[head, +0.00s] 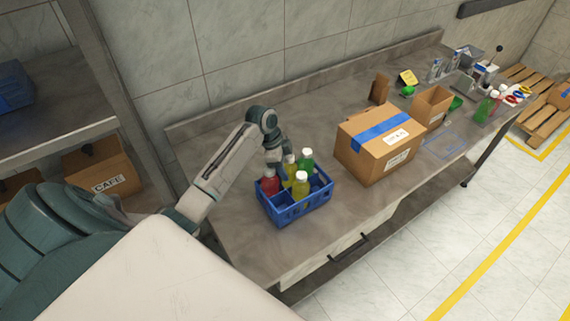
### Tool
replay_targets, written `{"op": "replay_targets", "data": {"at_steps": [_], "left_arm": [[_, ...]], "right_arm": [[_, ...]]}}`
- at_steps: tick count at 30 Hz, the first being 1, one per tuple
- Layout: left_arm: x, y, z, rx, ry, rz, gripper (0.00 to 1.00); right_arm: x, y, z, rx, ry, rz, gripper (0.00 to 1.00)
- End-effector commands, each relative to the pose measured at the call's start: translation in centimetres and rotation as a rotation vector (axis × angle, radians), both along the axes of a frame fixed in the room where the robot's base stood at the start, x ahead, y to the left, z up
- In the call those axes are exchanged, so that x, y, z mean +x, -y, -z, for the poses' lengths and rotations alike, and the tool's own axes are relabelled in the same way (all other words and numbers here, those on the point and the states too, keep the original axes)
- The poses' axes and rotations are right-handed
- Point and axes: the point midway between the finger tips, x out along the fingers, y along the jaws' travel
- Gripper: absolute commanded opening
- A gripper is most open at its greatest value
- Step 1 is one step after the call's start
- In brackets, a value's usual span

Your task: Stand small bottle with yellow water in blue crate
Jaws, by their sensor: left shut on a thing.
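The blue crate (291,217) stands on the grey workbench. A red bottle (270,186) is at its left, a green bottle (306,168) at its back right, and a white-capped bottle with yellow water (301,189) at its front. Another bottle with yellow water (290,170) is upright at the back of the crate, between the red and green ones. My left gripper (284,162) is over the crate's back side, shut on this rear yellow bottle. The bottle's base is hidden, so I cannot tell whether it touches the crate floor. My right gripper is out of view.
A cardboard box (373,152) with blue tape stands right of the crate, with a smaller open box (431,105) behind it. The bench in front of the box is clear.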

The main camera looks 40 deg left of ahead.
Motion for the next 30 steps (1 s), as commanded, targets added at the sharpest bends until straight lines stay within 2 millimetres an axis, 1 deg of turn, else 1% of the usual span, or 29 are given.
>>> {"op": "replay_targets", "data": {"at_steps": [1, 2, 3, 5, 13, 17, 18, 20, 27, 30], "left_arm": [[0.0, 0.0, -0.1, 0.0, 0.002, 0.001, 0.21], [0.0, 0.0, 0.0, 0.0, 0.0, 0.0, 0.56], [0.0, 0.0, 0.0, 0.0, 0.001, 0.0, 0.64], [0.0, 0.0, -0.1, 0.0, 0.001, 0.0, 0.74], [0.0, 0.0, -0.1, 0.001, 0.001, 0.001, 0.74], [0.1, 0.0, -1.1, 0.001, 0.004, 0.001, 0.74], [0.1, 0.0, -1.7, 0.002, 0.004, 0.001, 0.74], [-0.1, -0.5, -2.5, 0.003, 0.004, -0.001, 0.74], [-0.9, -2.1, -7.7, 0.005, 0.005, 0.0, 0.74], [-1.2, -2.6, -9.6, 0.003, 0.004, 0.0, 0.74]], "right_arm": [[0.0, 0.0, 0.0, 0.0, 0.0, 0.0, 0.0], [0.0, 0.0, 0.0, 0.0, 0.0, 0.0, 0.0], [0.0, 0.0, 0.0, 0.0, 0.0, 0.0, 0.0], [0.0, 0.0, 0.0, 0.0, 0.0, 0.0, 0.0], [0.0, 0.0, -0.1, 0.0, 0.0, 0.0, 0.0], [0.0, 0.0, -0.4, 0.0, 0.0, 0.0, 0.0], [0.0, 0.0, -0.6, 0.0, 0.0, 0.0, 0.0], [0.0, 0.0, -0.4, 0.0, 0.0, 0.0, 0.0], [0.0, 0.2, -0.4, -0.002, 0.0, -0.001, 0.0], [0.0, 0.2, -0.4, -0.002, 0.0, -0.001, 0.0]]}}
